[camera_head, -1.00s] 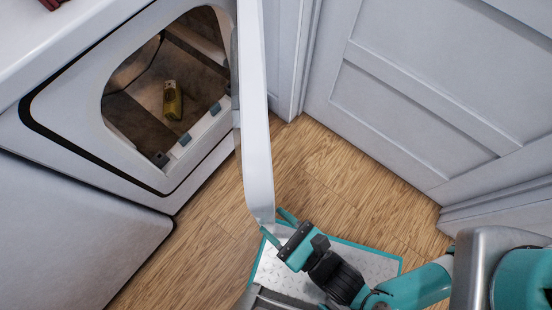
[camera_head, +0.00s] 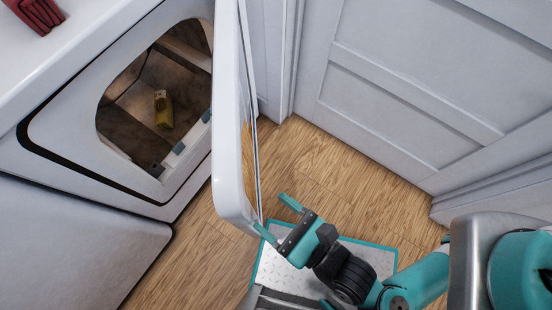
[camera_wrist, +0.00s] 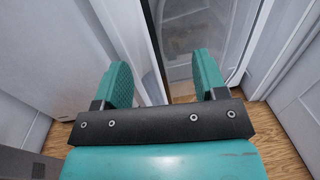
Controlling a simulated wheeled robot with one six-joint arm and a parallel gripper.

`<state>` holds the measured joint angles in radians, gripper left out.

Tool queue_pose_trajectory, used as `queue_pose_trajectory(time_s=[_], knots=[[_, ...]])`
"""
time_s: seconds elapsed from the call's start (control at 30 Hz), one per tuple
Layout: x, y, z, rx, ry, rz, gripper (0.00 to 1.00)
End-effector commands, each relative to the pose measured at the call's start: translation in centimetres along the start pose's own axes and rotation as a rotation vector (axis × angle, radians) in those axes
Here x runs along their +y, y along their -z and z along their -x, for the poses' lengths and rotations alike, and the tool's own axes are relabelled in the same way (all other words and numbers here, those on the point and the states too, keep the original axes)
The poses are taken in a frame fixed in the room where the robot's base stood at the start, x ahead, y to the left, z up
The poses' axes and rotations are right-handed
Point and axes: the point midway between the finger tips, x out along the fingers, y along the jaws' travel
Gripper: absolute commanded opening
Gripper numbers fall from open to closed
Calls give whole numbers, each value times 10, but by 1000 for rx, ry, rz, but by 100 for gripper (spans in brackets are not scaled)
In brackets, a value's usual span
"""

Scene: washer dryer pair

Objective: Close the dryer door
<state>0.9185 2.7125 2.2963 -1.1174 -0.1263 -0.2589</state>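The white dryer door (camera_head: 226,135) stands open, sticking out from the right side of the dryer's opening (camera_head: 150,100). A glassy panel on its right-hand face reflects the wood floor. My gripper (camera_head: 277,218) is open and empty, just right of the door's near lower corner. Its left fingertip is close to that corner; whether it touches I cannot tell. In the wrist view, my gripper (camera_wrist: 163,76) shows two spread teal fingers, with the door edge (camera_wrist: 154,50) running up beyond the gap between them.
A yellow object (camera_head: 163,108) lies inside the drum. A panelled grey-white door (camera_head: 410,90) stands at the right. A red item (camera_head: 36,12) sits on top of the machine. Wood floor (camera_head: 320,165) lies clear between the dryer door and the panelled door.

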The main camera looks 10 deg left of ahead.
Motion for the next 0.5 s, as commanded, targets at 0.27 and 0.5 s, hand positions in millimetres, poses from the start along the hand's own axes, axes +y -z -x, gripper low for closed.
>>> queue_pose_trajectory(time_s=[0.27, 0.5], knots=[[2, -60, 0, 5, -6, 6, 66], [2, -95, 0, 6, -9, 7, 66]])
